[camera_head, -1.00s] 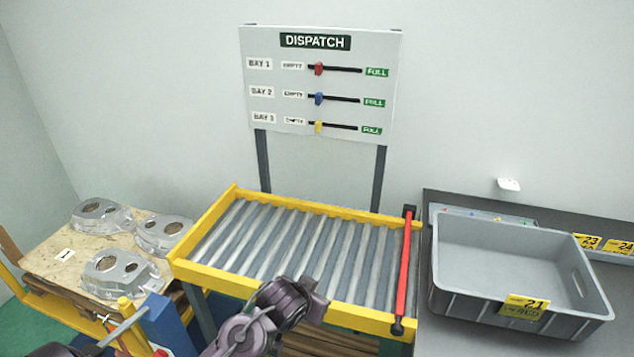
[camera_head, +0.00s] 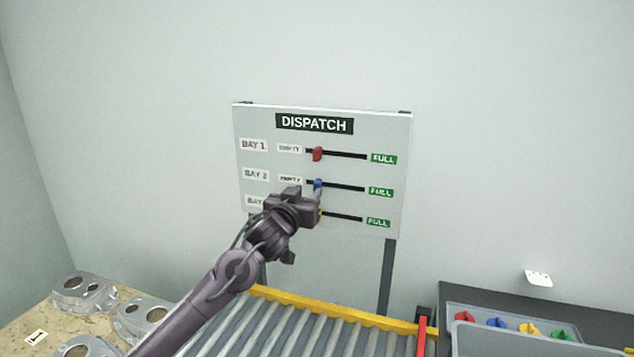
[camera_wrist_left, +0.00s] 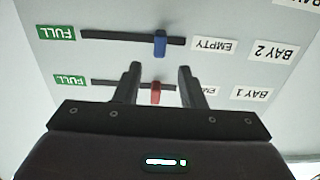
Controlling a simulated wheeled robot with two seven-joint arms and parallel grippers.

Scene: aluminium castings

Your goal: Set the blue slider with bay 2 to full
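The white dispatch board (camera_head: 380,133) carries three slots with sliders. The blue slider (camera_head: 318,184) is at the EMPTY end of the bay 2 slot (camera_head: 345,187); the green FULL label (camera_head: 381,192) is at its right end. My left gripper (camera_head: 317,195) is in front of the board, just below the blue slider, and partly covers the yellow slider (camera_head: 321,212). In the left wrist view, which shows the board upside down, its two fingers (camera_wrist_left: 160,70) are open and empty. The blue slider (camera_wrist_left: 160,43) appears just beyond the fingertips, between their lines. My right gripper is out of view.
The red slider (camera_head: 317,154) sits at the EMPTY end of bay 1. A roller conveyor (camera_head: 290,325) with a yellow frame (camera_head: 330,308) stands below the board. Castings (camera_head: 83,292) lie at lower left, a grey bin (camera_head: 510,344) at lower right.

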